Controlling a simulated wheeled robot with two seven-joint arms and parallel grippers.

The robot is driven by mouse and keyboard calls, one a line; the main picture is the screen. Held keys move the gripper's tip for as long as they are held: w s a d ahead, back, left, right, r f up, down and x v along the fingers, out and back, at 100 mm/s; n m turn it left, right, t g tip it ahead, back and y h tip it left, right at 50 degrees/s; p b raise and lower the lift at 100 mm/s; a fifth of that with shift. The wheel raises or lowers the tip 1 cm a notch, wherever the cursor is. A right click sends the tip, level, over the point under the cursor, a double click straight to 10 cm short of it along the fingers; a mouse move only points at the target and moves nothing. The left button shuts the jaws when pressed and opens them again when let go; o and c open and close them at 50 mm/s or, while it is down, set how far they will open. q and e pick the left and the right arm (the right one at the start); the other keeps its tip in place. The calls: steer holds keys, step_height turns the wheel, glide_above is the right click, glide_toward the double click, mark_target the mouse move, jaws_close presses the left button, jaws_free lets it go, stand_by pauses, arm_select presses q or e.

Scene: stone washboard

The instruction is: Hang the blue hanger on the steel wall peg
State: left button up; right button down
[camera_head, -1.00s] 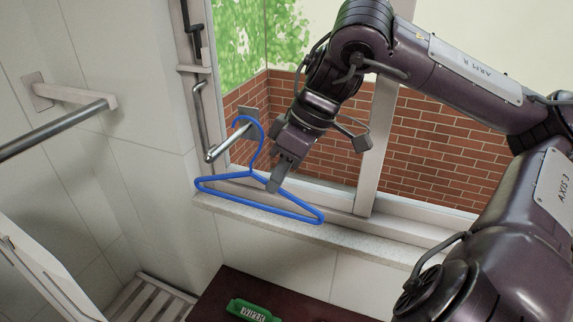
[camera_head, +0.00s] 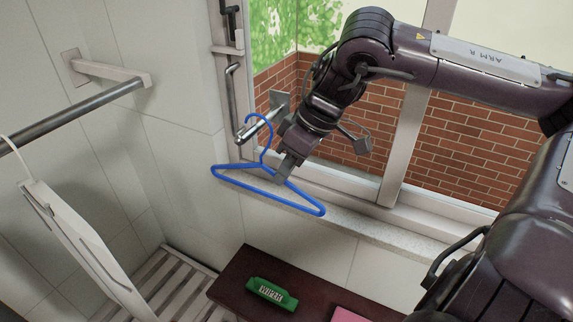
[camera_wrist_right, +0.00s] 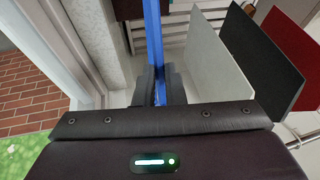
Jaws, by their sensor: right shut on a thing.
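The blue hanger (camera_head: 262,178) hangs in front of the window, its bar sloping down to the right. The steel wall peg (camera_head: 259,124) sticks out toward the lower left from a square plate. In the head view the hanger's hook arcs over the peg, which crosses its opening; I cannot tell whether they touch. My right gripper (camera_head: 284,168) is shut on the hanger's right shoulder, below the hook. In the right wrist view, a blue bar of the hanger (camera_wrist_right: 153,45) runs between the right fingers (camera_wrist_right: 154,88). My left gripper is not in view.
A window frame (camera_head: 405,130) and stone sill (camera_head: 385,232) lie behind. A dark table (camera_head: 235,283) below holds a green item (camera_head: 272,293). At left are a steel rail (camera_head: 85,112) and a hanging white panel (camera_head: 85,250). Several upright panels (camera_wrist_right: 215,55) show in the wrist view.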

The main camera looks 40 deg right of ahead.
steer(key=shift+a+f, duration=0.1)
steer(key=shift+f, duration=0.15)
steer(key=c, duration=1.4)
jaws_free()
steer(key=shift+c, duration=0.2)
steer(key=b+v, duration=0.2)
steer(key=v, duration=0.5)
steer(key=shift+r+b, duration=0.35)
steer(key=shift+s+f, duration=0.1)
